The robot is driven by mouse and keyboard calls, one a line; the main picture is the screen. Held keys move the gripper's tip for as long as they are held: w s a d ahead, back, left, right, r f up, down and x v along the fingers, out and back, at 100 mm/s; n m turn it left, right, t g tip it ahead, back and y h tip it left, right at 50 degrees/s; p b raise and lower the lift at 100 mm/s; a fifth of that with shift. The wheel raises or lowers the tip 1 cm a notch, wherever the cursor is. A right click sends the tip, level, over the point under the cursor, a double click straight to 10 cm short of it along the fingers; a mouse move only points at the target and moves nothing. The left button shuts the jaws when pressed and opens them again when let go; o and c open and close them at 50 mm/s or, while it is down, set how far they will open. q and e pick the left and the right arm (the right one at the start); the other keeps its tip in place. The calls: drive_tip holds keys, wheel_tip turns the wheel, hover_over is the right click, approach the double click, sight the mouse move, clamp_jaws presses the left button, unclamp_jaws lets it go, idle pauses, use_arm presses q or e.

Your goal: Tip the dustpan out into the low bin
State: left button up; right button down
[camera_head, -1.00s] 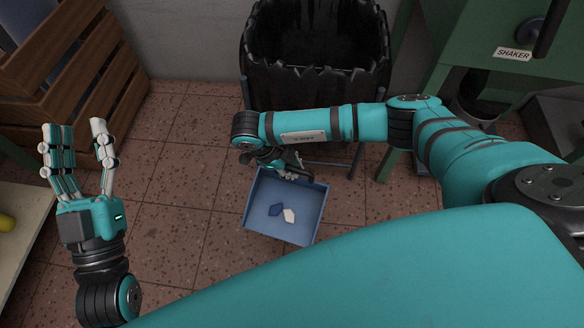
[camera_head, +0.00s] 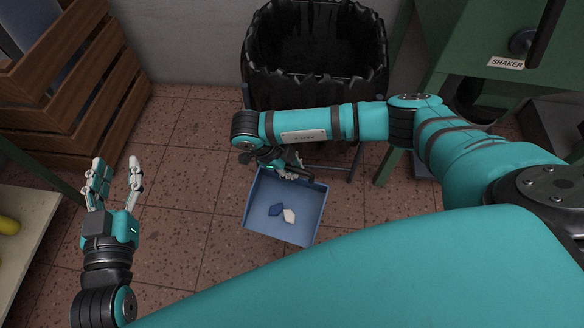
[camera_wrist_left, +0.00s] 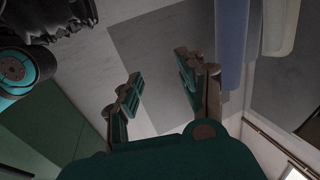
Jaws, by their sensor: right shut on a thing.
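The blue dustpan (camera_head: 316,213) is a shallow open tray in the head view, at the middle, level or nearly so over the tiled floor. A dark blue scrap (camera_head: 275,210) and a white scrap (camera_head: 289,216) lie in it. My right gripper (camera_head: 288,172) is shut on the dustpan at its far edge, partly hidden by my own arm. The black bin (camera_head: 316,88) with a jagged rim stands just beyond, its inside dark. My left gripper (camera_head: 116,165) is open and empty at the left, well apart from the dustpan; its spread fingers also show in the left wrist view (camera_wrist_left: 158,85).
A wooden slatted crate (camera_head: 75,90) stands at the back left. A pale table (camera_head: 30,215) edges the left side. A green machine (camera_head: 480,45) labelled SHAKER stands at the right. The floor between left gripper and dustpan is clear.

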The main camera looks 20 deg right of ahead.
drive_tip(key=shift+r+p, duration=0.35)
drive_tip(key=shift+r, duration=0.55)
drive_tip(key=shift+r+p, duration=0.55)
drive_tip(key=shift+p, duration=0.15)
use_arm(q)
drive_tip(key=s+a+f+g+y, duration=0.2)
drive_tip(key=s+f+g, duration=0.2)
drive_tip(key=f, duration=0.5)
drive_tip(key=shift+s+a+f+g, duration=0.35)
drive_tip(key=shift+g, duration=0.95)
use_arm(e)
drive_tip(key=shift+r, duration=0.15)
drive_tip(key=shift+r+g+y+p, duration=0.3)
drive_tip(key=shift+r+p, duration=0.2)
drive_tip(key=shift+r, duration=0.05)
drive_tip(key=shift+r+g, duration=0.3)
drive_tip(key=shift+r, duration=0.1)
use_arm(q)
drive_tip(key=s+a+f+g, duration=0.1)
drive_tip(key=s+f+g, duration=0.2)
drive_tip(key=s, duration=0.2)
drive_tip(key=shift+a+f+y, duration=0.15)
drive_tip(key=shift+a+y, duration=0.2)
drive_tip(key=shift+y, duration=0.05)
drive_tip(key=shift+a+f, duration=0.1)
drive_tip(key=shift+f, duration=0.05)
